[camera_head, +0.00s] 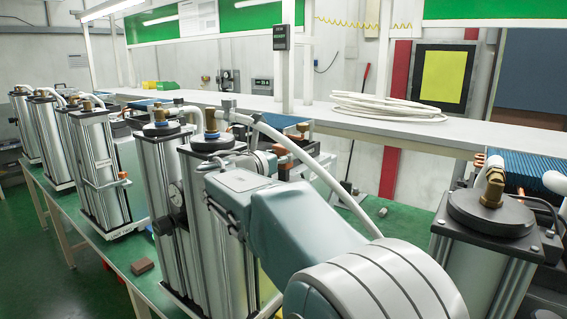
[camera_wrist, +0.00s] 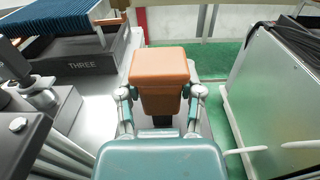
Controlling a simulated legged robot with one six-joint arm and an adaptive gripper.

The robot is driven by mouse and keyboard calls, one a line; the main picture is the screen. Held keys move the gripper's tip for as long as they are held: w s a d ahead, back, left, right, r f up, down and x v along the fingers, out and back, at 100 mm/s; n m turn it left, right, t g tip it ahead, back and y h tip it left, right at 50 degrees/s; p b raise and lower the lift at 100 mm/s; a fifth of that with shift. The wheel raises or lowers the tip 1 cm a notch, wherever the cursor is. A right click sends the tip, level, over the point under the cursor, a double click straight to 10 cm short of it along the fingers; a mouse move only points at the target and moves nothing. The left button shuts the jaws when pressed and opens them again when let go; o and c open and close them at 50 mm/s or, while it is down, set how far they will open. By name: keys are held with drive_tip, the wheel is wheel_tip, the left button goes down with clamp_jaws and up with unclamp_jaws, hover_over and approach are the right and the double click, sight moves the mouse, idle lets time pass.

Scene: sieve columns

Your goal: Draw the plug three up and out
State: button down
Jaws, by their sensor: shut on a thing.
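The orange plug (camera_wrist: 160,66) has a broad block-like head and a narrower body below it. It is in the middle of the wrist view. My gripper (camera_wrist: 161,93) is shut on it, with one finger on each side of the body below the head. The plug looks upright. Its lower end is hidden behind my wrist, so I cannot tell whether it still sits in a socket. In the head view my arm hides most of the gripper.
A metal panel (camera_wrist: 270,95) stands close on the right in the wrist view. Blue fins (camera_wrist: 55,17) are at upper left. In the head view, silver columns (camera_head: 100,165) line the bench, a dark-capped column (camera_head: 490,213) stands right, and a white hose (camera_head: 285,140) arches beside my arm.

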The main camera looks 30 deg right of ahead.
drive_tip(key=shift+r, duration=0.35)
drive_tip(key=shift+c, duration=1.2)
unclamp_jaws()
drive_tip(key=shift+w, duration=0.15)
drive_tip(key=shift+f, duration=0.1)
drive_tip(key=v, duration=1.2)
drive_tip(key=shift+a+f, duration=0.1)
drive_tip(key=shift+a, duration=0.05)
